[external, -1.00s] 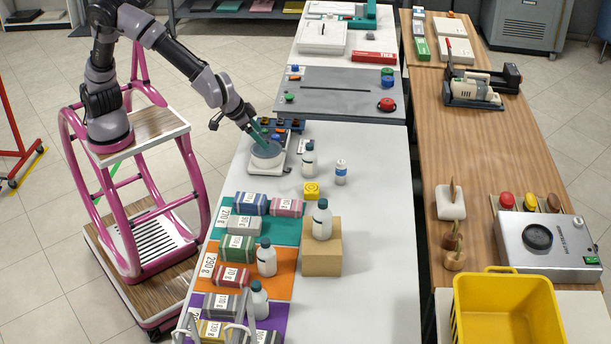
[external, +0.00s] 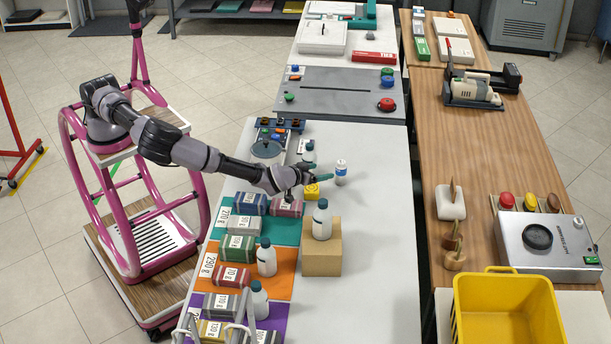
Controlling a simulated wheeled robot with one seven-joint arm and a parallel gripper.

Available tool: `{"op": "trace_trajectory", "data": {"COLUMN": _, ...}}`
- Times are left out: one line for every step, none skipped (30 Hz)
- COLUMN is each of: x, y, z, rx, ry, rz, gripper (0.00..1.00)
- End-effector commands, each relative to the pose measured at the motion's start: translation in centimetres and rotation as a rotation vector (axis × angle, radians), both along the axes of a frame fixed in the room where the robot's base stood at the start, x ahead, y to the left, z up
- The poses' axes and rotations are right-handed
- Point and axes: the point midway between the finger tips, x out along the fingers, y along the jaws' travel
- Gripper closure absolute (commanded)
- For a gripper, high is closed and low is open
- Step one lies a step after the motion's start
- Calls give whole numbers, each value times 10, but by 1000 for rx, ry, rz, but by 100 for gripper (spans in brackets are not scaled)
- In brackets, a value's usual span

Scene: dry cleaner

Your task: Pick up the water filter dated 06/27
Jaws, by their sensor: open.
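No date 06/27 is readable in the external view, so I cannot tell for certain which thing is the water filter. A small white cylinder with a blue band (external: 341,174) stands upright on the white table (external: 375,240). I see no clear contact, and the fingers look empty.
A bottle (external: 322,220) stands on a cardboard box (external: 321,259) in front of my gripper. Labelled bundles and more bottles sit on coloured mats at left, under and beside my arm. A scale (external: 267,150) is behind. The table's right side is clear.

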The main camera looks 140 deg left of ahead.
Motion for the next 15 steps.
{"op": "trace_trajectory", "data": {"x": -2, "y": 7, "z": -3, "rx": 2, "ry": 0, "rz": 2, "gripper": 13}}
{"op": "trace_trajectory", "data": {"x": -3, "y": 12, "z": -5, "rx": 2, "ry": -1, "rz": 3, "gripper": 13}}
{"op": "trace_trajectory", "data": {"x": -4, "y": 18, "z": -8, "rx": 1, "ry": -1, "rz": 4, "gripper": 13}}
{"op": "trace_trajectory", "data": {"x": -5, "y": 22, "z": -10, "rx": 0, "ry": -2, "rz": 4, "gripper": 13}}
{"op": "trace_trajectory", "data": {"x": -6, "y": 27, "z": -12, "rx": 0, "ry": -2, "rz": 4, "gripper": 13}}
{"op": "trace_trajectory", "data": {"x": -6, "y": 32, "z": -14, "rx": 0, "ry": -1, "rz": 4, "gripper": 13}}
{"op": "trace_trajectory", "data": {"x": -6, "y": 36, "z": -15, "rx": -1, "ry": -1, "rz": 3, "gripper": 13}}
{"op": "trace_trajectory", "data": {"x": -6, "y": 40, "z": -17, "rx": -1, "ry": -2, "rz": 3, "gripper": 13}}
{"op": "trace_trajectory", "data": {"x": -7, "y": 43, "z": -18, "rx": -1, "ry": -1, "rz": 3, "gripper": 13}}
{"op": "trace_trajectory", "data": {"x": -7, "y": 45, "z": -19, "rx": -1, "ry": -1, "rz": 3, "gripper": 13}}
{"op": "trace_trajectory", "data": {"x": -7, "y": 47, "z": -20, "rx": 0, "ry": 0, "rz": 2, "gripper": 13}}
{"op": "trace_trajectory", "data": {"x": -7, "y": 49, "z": -21, "rx": 0, "ry": -1, "rz": 1, "gripper": 13}}
{"op": "trace_trajectory", "data": {"x": -8, "y": 51, "z": -21, "rx": 0, "ry": 0, "rz": 2, "gripper": 13}}
{"op": "trace_trajectory", "data": {"x": -8, "y": 53, "z": -22, "rx": -1, "ry": 0, "rz": 2, "gripper": 13}}
{"op": "trace_trajectory", "data": {"x": -8, "y": 57, "z": -24, "rx": -1, "ry": -1, "rz": 4, "gripper": 13}}
